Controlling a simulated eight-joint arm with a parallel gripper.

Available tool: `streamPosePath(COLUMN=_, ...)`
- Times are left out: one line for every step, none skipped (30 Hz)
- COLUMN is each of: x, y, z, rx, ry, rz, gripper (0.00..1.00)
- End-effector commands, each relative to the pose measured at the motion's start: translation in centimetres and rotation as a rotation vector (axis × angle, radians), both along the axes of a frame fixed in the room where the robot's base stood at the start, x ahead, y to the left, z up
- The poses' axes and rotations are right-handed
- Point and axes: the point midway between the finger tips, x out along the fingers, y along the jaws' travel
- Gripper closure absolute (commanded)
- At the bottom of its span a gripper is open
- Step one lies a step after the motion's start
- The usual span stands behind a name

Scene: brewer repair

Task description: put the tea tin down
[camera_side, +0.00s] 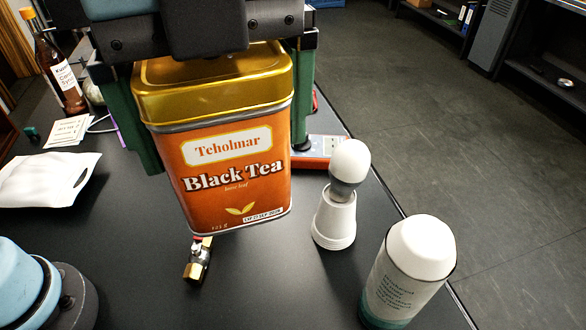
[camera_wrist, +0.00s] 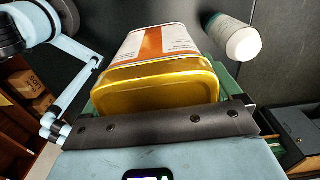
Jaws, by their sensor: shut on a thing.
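The tea tin (camera_side: 235,180) is orange with a gold lid and a "Tcholmar Black Tea" label. In the side view it is upright with a slight tilt, and it seems to be held above the dark table (camera_side: 120,240). My gripper (camera_side: 222,110) is shut on the tin, with one green finger on each side of its upper part. In the wrist view the gold lid of the tin (camera_wrist: 155,88) faces the camera, close to the gripper's dark crossbar. The tin hides part of the table behind it.
A small brass valve (camera_side: 197,262) lies just below the tin. A white bulb-topped holder (camera_side: 335,215) and a white-capped canister (camera_side: 408,272) stand to the right, near the table edge. A white pouch (camera_side: 45,180) and a brown bottle (camera_side: 58,65) are left. A red-and-white device (camera_side: 318,150) is behind.

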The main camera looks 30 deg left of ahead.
Motion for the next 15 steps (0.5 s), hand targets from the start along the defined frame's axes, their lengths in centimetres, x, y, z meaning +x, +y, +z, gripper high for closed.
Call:
streamPosePath(x=-0.9, y=-0.5, z=0.0, rx=0.000, ry=0.000, rz=-0.041, gripper=0.54)
streamPosePath(x=-1.1, y=-0.6, z=-0.3, rx=0.000, ry=0.000, rz=-0.051, gripper=0.54)
streamPosePath(x=-0.9, y=-0.5, z=-1.0, rx=0.000, ry=0.000, rz=-0.042, gripper=0.54)
streamPosePath(x=-0.8, y=-0.5, z=-1.4, rx=0.000, ry=0.000, rz=-0.040, gripper=0.54)
streamPosePath(x=-0.8, y=-0.5, z=-1.9, rx=0.000, ry=0.000, rz=-0.040, gripper=0.54)
streamPosePath(x=-0.8, y=-0.5, z=-2.5, rx=0.000, ry=0.000, rz=-0.039, gripper=0.54)
streamPosePath(x=-0.8, y=-0.4, z=-2.9, rx=0.000, ry=0.000, rz=-0.039, gripper=0.54)
streamPosePath(x=-0.8, y=-0.4, z=-3.5, rx=0.000, ry=0.000, rz=-0.038, gripper=0.54)
streamPosePath(x=-0.8, y=-0.4, z=-4.3, rx=0.000, ry=0.000, rz=-0.038, gripper=0.54)
streamPosePath(x=-0.8, y=-0.4, z=-4.9, rx=0.000, ry=0.000, rz=-0.037, gripper=0.54)
streamPosePath(x=-0.8, y=-0.4, z=-5.6, rx=0.000, ry=0.000, rz=-0.037, gripper=0.54)
streamPosePath(x=-0.8, y=-0.4, z=-6.4, rx=0.000, ry=0.000, rz=-0.037, gripper=0.54)
streamPosePath(x=-0.8, y=-0.4, z=-7.2, rx=0.000, ry=0.000, rz=-0.037, gripper=0.54)
streamPosePath(x=-0.8, y=-0.4, z=-8.1, rx=0.000, ry=0.000, rz=-0.037, gripper=0.54)
streamPosePath(x=-0.8, y=-0.4, z=-9.1, rx=0.000, ry=0.000, rz=-0.036, gripper=0.54)
